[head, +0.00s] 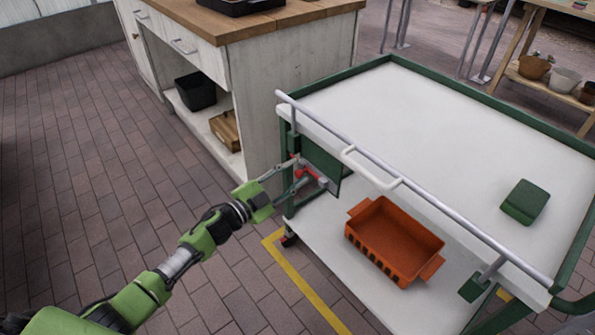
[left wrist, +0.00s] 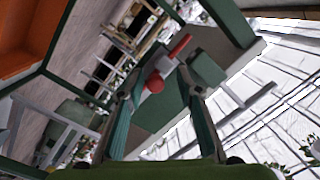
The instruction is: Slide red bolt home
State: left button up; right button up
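The red bolt (head: 311,174) is on a dark green plate (head: 322,160) at the left end of the green-framed cart. In the left wrist view, its round red knob (left wrist: 155,83) faces me and a red bar (left wrist: 180,46) shows behind it, with a grey block between them. My left gripper (head: 301,171) reaches the bolt from the left. Its fingers (left wrist: 162,88) are spread on either side of the knob, with visible space beside it. Whether a fingertip touches the bolt I cannot tell. My right gripper is in neither view.
The cart has a white top (head: 430,120), a grey side rail (head: 425,192) and an orange basket (head: 395,240) on its lower shelf. A green box (head: 525,201) lies on top. A white wooden counter (head: 262,85) stands behind. The brick floor at left is clear.

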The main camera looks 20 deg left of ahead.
pick_arm(q)
jog(key=v, duration=1)
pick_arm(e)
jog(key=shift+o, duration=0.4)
